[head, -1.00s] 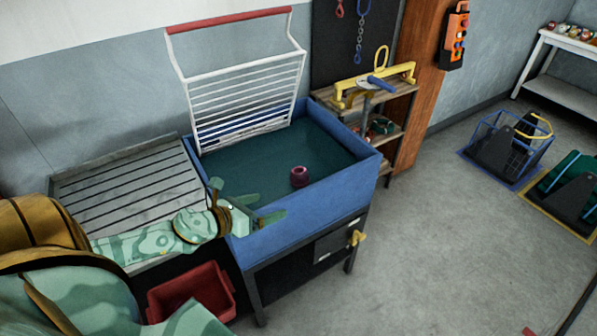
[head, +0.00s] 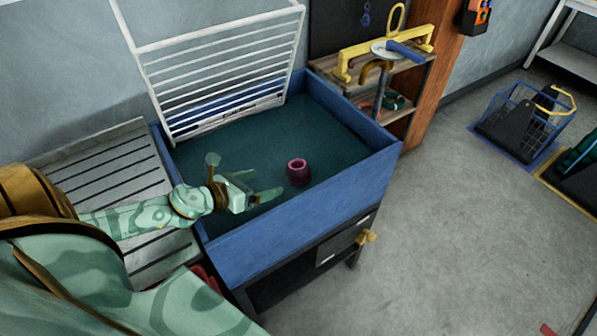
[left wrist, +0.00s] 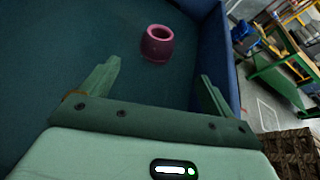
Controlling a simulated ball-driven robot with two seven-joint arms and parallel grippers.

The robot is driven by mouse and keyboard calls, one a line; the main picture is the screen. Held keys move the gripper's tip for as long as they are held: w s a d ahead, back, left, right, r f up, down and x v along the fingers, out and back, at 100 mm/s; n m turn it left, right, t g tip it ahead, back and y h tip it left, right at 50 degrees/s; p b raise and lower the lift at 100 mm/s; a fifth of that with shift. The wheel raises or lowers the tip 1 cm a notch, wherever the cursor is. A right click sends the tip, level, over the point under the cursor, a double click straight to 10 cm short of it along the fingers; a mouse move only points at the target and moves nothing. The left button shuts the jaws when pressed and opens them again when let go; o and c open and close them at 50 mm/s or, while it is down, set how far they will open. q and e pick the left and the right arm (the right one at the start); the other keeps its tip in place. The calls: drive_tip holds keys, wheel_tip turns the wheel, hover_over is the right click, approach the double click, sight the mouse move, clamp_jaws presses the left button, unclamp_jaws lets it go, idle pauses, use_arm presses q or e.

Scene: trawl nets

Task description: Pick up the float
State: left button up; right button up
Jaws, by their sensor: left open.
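The float (head: 298,174) is a small dark pink, barrel-shaped piece with a hole in its top. It sits upright in the blue tub (head: 300,215), on the dark teal surface inside. My left gripper (head: 243,178) is open and empty over the tub, a short way left of the float. In the left wrist view the float (left wrist: 156,46) shows beyond the two spread fingertips (left wrist: 161,72), between their directions, with a gap left. Nothing hides the float. My right gripper is not in view.
A white wire rack (head: 225,75) stands at the tub's back. A slatted grey drainboard (head: 105,175) adjoins its left side. A shelf with a yellow bar (head: 388,52) stands behind right. A blue wire basket (head: 520,115) is on the floor at right, with free floor between.

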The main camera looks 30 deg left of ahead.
sight(290, 173)
use_arm(q)
drive_tip(key=b+x, duration=0.1)
drive_tip(key=x, duration=0.8)
drive_tip(key=shift+w, duration=0.2)
drive_tip(key=x, duration=0.2)
drive_tip(key=b+x, duration=0.1)
drive_tip(key=x, duration=0.2)
drive_tip(key=shift+w+a+f+b, duration=0.1)
drive_tip(key=shift+w+a+b, duration=0.05)
drive_tip(key=shift+w+b, duration=0.15)
drive_tip(key=shift+s, duration=0.1)
drive_tip(key=c, duration=1.1)
